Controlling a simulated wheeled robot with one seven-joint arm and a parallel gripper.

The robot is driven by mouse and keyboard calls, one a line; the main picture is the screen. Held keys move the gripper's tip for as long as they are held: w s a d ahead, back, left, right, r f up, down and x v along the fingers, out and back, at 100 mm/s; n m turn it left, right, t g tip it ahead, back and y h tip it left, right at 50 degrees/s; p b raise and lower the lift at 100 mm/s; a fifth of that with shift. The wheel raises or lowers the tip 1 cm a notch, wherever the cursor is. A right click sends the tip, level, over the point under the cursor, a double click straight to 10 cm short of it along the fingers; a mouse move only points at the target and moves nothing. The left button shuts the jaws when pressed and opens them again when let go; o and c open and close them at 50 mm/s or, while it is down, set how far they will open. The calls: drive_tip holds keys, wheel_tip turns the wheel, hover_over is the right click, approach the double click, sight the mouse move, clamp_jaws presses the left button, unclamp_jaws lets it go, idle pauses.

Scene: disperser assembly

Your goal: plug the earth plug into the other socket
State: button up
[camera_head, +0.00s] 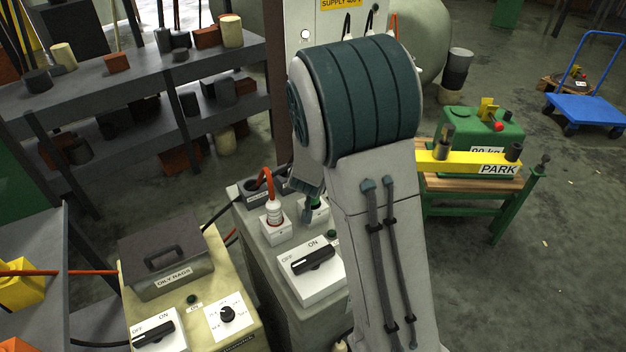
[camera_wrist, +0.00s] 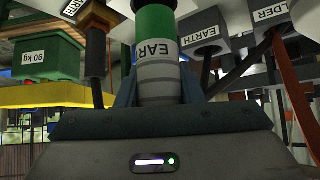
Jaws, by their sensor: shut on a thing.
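The earth plug (camera_wrist: 155,70) is a grey ribbed body with a green band and a label reading "EAR". It stands between the fingers of my gripper (camera_wrist: 160,92) in the wrist view. A bit of its green shows in the head view (camera_head: 315,203), at a white socket box (camera_head: 316,214); my arm hides most of my gripper (camera_head: 308,190). The plug's far end runs out at the top of the wrist view, so I cannot tell how it sits in the socket. A grey socket marked "EARTH" (camera_wrist: 204,42) is beside it, with no plug visible in it.
A white plug with a red cable (camera_head: 273,212) stands in a neighbouring socket. An ON/OFF switch box (camera_head: 312,268) is in front. The oily rags bin (camera_head: 165,262) stands left. A green bench (camera_head: 480,188) stands right.

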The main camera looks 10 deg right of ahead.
drive_tip(key=shift+f+b, duration=1.8)
drive_tip(key=shift+f, duration=0.2)
drive_tip(key=o, duration=1.2)
drive_tip(key=shift+p+v, duration=3.55)
drive_tip(key=shift+v, duration=3.4)
drive_tip(key=shift+f, duration=0.1)
